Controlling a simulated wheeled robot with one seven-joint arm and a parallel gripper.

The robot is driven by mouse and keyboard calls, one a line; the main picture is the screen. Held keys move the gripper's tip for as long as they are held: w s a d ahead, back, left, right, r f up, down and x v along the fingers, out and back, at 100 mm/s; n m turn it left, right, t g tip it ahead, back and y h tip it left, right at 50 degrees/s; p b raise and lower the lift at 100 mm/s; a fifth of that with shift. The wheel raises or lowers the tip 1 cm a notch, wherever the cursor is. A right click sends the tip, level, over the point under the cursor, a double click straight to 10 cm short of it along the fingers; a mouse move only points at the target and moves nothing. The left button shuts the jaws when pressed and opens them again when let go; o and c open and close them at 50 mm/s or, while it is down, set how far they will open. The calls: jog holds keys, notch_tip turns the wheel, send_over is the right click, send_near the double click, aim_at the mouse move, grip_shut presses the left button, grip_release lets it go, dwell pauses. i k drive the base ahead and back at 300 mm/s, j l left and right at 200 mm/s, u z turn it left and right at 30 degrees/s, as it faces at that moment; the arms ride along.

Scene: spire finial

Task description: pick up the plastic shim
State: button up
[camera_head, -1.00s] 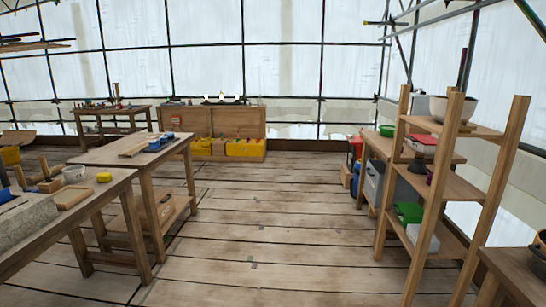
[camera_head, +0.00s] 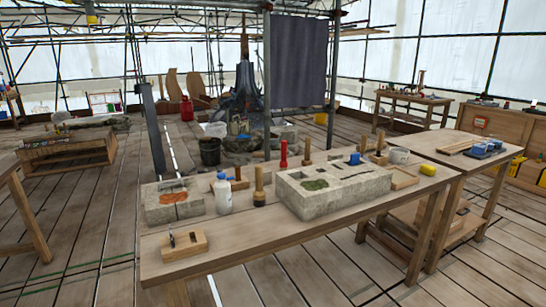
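I cannot pick out the plastic shim for certain in the head view. The near wooden workbench (camera_head: 235,255) holds a large stone block (camera_head: 330,195) with a small blue piece (camera_head: 355,158) on top, too small to identify. A yellow item (camera_head: 428,169) lies at the bench's right end beside a pale bowl (camera_head: 399,156). A wooden block (camera_head: 184,246) with a slot lies at the near left edge. My gripper is not in view.
On the bench stand a white bottle (camera_head: 222,194), a wooden mallet (camera_head: 259,186) and a smaller stone block (camera_head: 172,203). A second table (camera_head: 462,157) adjoins on the right. Plank floor is open at left.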

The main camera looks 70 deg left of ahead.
aim_at(354, 159)
jog(key=u, duration=1.8)
jog(key=i+l+u, duration=0.2)
jog(key=i+l, duration=0.7)
jog(key=i, duration=0.35)
jog(key=i+l+u, duration=0.2)
jog(key=i+l, duration=0.95)
